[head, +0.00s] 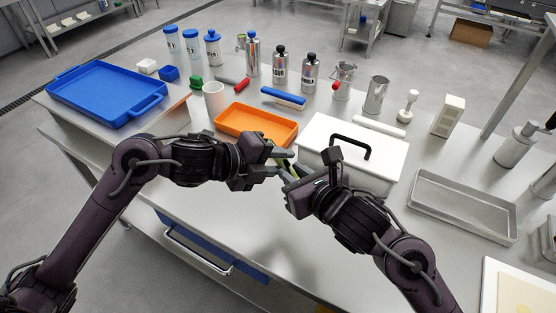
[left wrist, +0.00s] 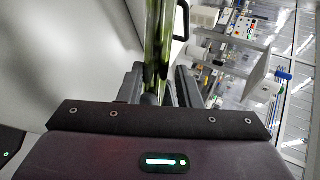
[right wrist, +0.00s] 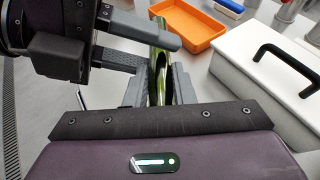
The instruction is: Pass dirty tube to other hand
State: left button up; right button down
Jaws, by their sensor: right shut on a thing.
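The tube is a shiny, olive-green cylinder (right wrist: 158,50), seen also in the left wrist view (left wrist: 158,45). In the head view it is mostly hidden between my two grippers, above the front part of the table. My right gripper (head: 288,175) is shut on the tube, which stands out past its fingertips in the right wrist view. My left gripper (head: 279,162) has its fingers apart, one on each side of the tube, and meets the right gripper from the left. Whether its fingers touch the tube is unclear.
An orange tray (head: 257,137) and a white box with a black handle (head: 318,128) lie just behind the grippers. A blue tray (head: 75,100) is at the left and a grey metal tray (head: 462,229) at the right. Bottles and cans line the back. The table front (head: 250,220) is clear.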

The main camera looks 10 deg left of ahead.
pick_arm(q)
jog(key=c, duration=0.5)
jog(key=shift+r, duration=0.1)
grip_shut()
pick_arm(e)
jog(key=c, duration=1.1)
grip_release()
jog(key=shift+c, duration=0.2)
